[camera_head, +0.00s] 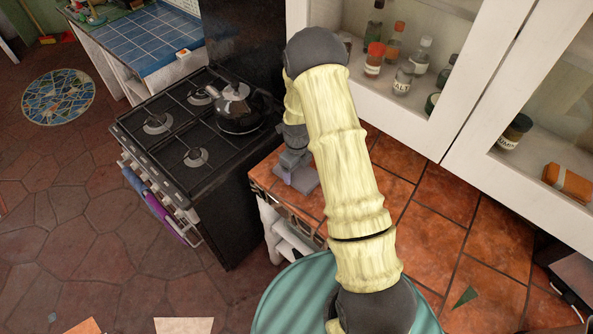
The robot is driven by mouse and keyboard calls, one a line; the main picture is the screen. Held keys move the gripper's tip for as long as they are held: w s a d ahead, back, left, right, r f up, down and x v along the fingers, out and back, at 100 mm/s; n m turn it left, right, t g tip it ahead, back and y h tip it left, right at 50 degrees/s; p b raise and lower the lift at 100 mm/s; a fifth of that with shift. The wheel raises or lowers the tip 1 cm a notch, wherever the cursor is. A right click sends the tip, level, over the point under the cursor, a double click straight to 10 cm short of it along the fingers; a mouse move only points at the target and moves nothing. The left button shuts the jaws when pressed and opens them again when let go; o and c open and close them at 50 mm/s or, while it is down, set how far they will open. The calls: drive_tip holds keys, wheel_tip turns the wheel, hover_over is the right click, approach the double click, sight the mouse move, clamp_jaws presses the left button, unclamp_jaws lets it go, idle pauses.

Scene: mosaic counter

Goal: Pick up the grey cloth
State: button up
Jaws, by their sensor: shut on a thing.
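The grey cloth (305,181) shows as a small flat grey patch at the left corner of the orange tiled counter, close to the stove. My gripper (291,163) is at the cloth, pointing down, and is shut on it. My pale yellow arm reaches across the middle of the view and hides part of the gripper and the counter behind it. I cannot tell whether the cloth is touching the tiles or a little above them.
A black stove (176,142) with a dark kettle (238,108) stands left of the gripper. White cabinets (478,125) with jars and bottles hang at the right. The orange tiled counter (425,215) is mostly clear, with a green shard (466,297) at the lower right.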

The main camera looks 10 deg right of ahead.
sight(297, 171)
wheel_tip(297, 171, up, 10)
drive_tip(key=b, duration=0.2)
drive_tip(key=shift+b, duration=0.4)
drive_tip(key=o, duration=0.3)
drive_tip(key=shift+c, duration=0.9)
